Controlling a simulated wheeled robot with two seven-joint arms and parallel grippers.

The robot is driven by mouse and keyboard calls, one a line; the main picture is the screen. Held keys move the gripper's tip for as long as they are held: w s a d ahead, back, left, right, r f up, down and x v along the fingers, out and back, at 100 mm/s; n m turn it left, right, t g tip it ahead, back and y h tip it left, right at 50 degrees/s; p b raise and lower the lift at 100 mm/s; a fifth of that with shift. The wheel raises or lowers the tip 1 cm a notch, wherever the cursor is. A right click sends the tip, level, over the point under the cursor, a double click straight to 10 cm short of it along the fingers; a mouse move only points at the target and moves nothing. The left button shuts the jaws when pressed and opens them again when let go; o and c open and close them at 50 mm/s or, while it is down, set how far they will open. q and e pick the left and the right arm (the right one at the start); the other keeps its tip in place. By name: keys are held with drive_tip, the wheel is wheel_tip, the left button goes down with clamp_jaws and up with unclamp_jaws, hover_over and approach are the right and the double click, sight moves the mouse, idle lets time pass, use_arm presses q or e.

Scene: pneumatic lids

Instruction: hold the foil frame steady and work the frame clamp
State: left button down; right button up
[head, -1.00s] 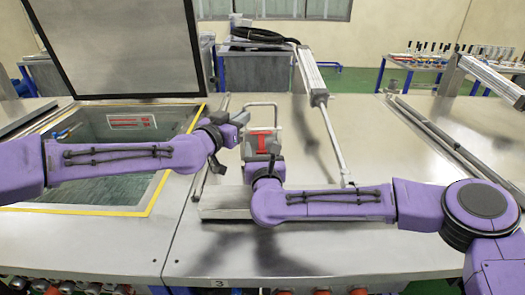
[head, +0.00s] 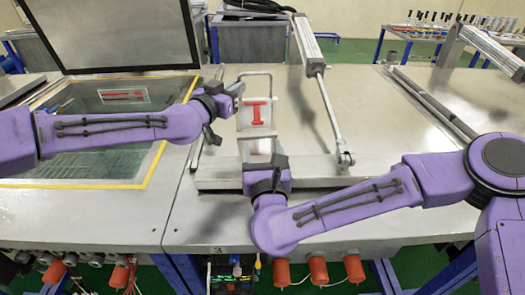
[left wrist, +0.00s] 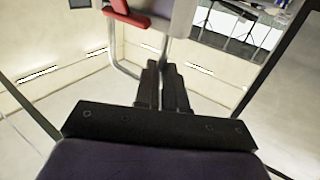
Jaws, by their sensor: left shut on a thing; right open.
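The foil frame (head: 271,87) is a bent metal tube with a pale plate, standing upright above the bench in the head view. The frame clamp (head: 257,111) appears as the red I-shaped part on it. My left gripper (head: 238,89) is shut on the left side of the frame's tube. In the left wrist view its dark fingers (left wrist: 162,75) close at the tube, with a red part of the clamp (left wrist: 125,10) above. My right gripper (head: 265,163) is open, below and in front of the red part; its fingertips are hard to make out against the plate.
A basin with a yellow edge (head: 75,186) lies at left under a raised dark-framed lid (head: 120,35). A pneumatic cylinder (head: 310,48) with a thin rod leans down to a metal bar (head: 325,167) on the bench. The bench at right (head: 385,130) is mostly clear.

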use_arm(q)
drive_tip(key=c, duration=1.1)
unclamp_jaws()
drive_tip(key=shift+s, duration=0.1)
